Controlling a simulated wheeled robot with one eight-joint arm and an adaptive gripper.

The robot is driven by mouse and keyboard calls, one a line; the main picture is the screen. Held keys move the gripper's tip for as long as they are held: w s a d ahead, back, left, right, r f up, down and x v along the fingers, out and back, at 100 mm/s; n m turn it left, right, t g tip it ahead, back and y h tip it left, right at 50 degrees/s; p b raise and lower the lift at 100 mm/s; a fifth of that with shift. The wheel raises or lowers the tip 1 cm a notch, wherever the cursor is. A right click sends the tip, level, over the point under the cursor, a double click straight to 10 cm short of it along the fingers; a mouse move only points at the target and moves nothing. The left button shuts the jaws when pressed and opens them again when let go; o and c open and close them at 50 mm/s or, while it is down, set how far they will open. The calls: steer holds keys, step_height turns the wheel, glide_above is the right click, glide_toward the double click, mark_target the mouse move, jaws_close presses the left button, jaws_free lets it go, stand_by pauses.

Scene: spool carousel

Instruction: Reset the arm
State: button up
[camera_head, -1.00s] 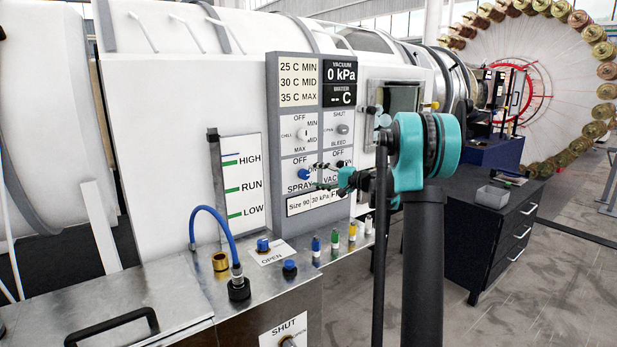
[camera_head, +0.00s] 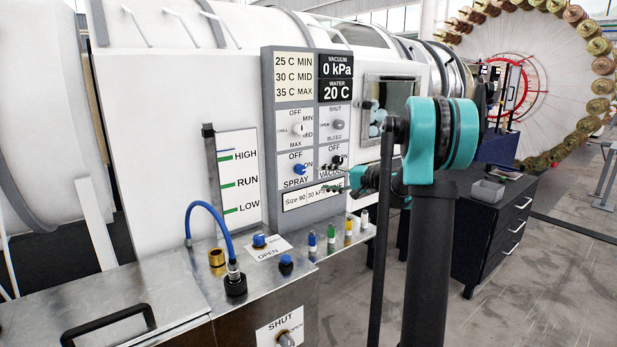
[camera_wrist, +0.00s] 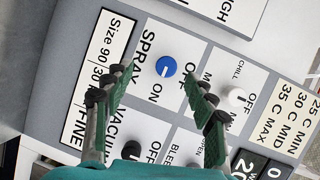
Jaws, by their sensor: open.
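My gripper (camera_head: 350,184) is open and empty in front of the control panel (camera_head: 268,130). In the wrist view its two green fingers (camera_wrist: 160,86) are spread wide, pointing at the panel. The blue SPRAY knob (camera_wrist: 166,66) shows in the gap between the fingertips, with no finger seen touching it. It also shows in the head view (camera_head: 299,169), left of the gripper.
The metal bench (camera_head: 120,290) below holds a blue hose (camera_head: 207,208), a brass fitting (camera_head: 217,258) and several coloured plugs. A dark drawer cabinet (camera_head: 490,235) with a grey tray (camera_head: 487,190) stands at right. Floor is open in front of it.

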steer(key=s+a+f+n+g+h, duration=0.1)
steer(key=s+a+f+h, duration=0.15)
steer(key=s, duration=0.35)
steer(key=s+a+f+g+h, duration=0.1)
steer(key=s+a+f, duration=0.1)
steer(key=s+f, duration=0.3)
steer(key=s+d+f+n+g+h, duration=0.1)
steer(key=s+d+f+h, duration=0.2)
steer(key=s, duration=0.7)
steer(key=s+d+f+n+g+h, duration=0.1)
steer(key=s+d+f+h, duration=0.1)
steer(key=s+f, duration=0.6)
steer(key=s+d+f+n+g+h, duration=0.1)
steer(key=s+f, duration=0.5)
steer(key=s, duration=0.8)
steer(key=d+n+h, duration=0.1)
steer(key=d+h, duration=0.1)
steer(key=h, duration=0.1)
steer(key=shift+d+h, duration=0.3)
steer(key=shift+h, duration=0.05)
steer(key=shift+f, duration=0.1)
